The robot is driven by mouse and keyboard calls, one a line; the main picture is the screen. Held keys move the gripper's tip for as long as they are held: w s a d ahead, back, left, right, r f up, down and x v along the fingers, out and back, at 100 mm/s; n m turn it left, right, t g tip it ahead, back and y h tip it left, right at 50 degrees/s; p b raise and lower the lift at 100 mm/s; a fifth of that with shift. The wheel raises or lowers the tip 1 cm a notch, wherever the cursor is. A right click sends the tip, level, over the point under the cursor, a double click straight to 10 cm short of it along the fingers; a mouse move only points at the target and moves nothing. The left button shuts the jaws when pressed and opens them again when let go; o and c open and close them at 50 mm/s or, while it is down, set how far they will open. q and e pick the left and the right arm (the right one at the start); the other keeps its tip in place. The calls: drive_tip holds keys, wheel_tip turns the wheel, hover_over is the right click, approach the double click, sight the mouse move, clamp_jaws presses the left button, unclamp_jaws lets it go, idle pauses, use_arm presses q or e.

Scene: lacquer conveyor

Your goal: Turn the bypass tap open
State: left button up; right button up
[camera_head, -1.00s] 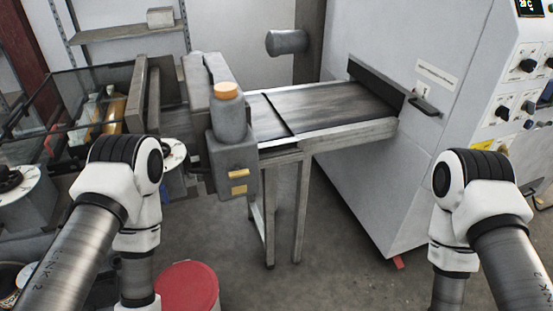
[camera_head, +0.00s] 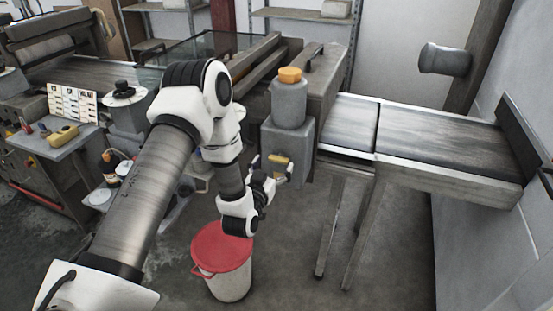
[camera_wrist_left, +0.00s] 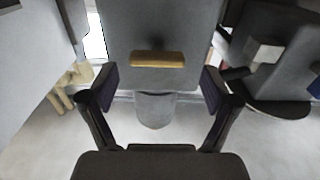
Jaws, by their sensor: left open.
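A short brass-coloured bar (camera_head: 276,158) is on the front of the grey housing (camera_head: 289,137); it looks like the bypass tap's handle. In the left wrist view the bar (camera_wrist_left: 158,59) lies level, close ahead and centred between my fingers. My left gripper (camera_head: 272,167) is open and empty in front of the housing, its fingers to either side of the bar. The fingers also show in the left wrist view (camera_wrist_left: 159,82). I cannot tell whether they touch the bar. My right gripper is not in view.
A grey bottle with an orange cap (camera_head: 289,98) stands on the housing. A conveyor (camera_head: 450,150) runs to the right. A red-lidded bin (camera_head: 222,250) stands on the floor below my left gripper. A side table (camera_head: 55,143) with cards stands at left.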

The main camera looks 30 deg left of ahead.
sight(279, 159)
use_arm(q)
drive_tip(key=shift+x, duration=0.8)
drive_tip(key=shift+w+d, duration=0.2)
drive_tip(key=shift+w, duration=0.25)
drive_tip(key=shift+s+a, duration=0.1)
drive_tip(key=shift+c, duration=0.3)
drive_tip(key=c, duration=1.1)
